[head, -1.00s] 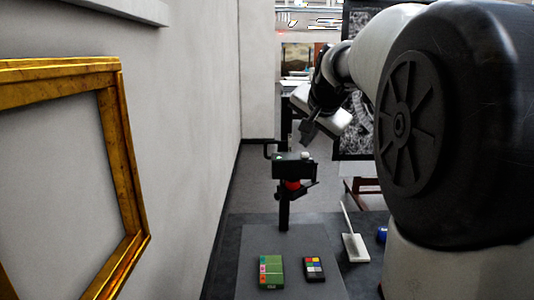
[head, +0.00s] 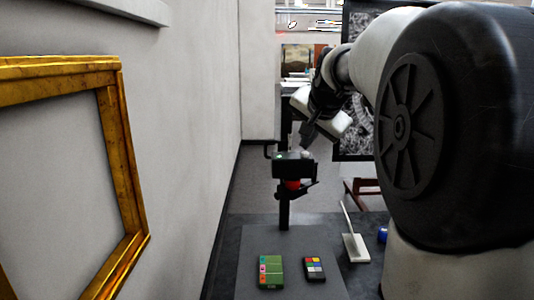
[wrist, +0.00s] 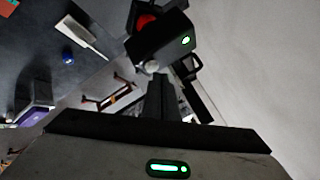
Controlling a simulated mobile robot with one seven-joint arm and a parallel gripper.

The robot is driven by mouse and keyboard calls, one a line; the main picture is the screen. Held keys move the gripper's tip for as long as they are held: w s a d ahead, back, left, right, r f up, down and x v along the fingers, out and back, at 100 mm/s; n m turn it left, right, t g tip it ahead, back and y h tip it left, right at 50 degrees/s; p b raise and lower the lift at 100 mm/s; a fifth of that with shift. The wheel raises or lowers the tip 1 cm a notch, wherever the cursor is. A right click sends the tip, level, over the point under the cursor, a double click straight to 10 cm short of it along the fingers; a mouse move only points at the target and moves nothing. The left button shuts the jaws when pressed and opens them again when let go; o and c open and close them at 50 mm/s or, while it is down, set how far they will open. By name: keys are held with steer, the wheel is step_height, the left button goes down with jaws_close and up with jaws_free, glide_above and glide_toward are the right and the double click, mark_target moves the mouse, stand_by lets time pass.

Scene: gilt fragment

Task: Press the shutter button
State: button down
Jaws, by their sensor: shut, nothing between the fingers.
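A black camera (head: 288,166) sits on a dark stand with a red part below it. Its pale round shutter button (head: 305,154) is on top at the right. In the wrist view the camera (wrist: 165,42) shows a green light, and the pale button (wrist: 151,67) sits at its near edge. My gripper (head: 303,145) is shut and empty, pointing down just above the button. In the wrist view its fingertips (wrist: 157,76) are right beside the button; I cannot tell whether they touch it.
A green box (head: 270,272) and a colour chart (head: 314,269) lie on the table in front of the stand. A white paddle-like item (head: 355,247) and a blue object (head: 382,234) are to the right. A gold frame (head: 128,170) hangs on the left wall.

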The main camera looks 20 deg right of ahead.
steer(key=shift+f+b, duration=0.3)
steer(key=shift+f, duration=0.1)
stand_by(0.4)
steer(key=shift+r, duration=0.1)
steer(key=shift+r+p, duration=0.7)
steer(key=shift+r, duration=0.05)
step_height(320, 180, up, 5)
steer(key=p, duration=0.4)
stand_by(0.4)
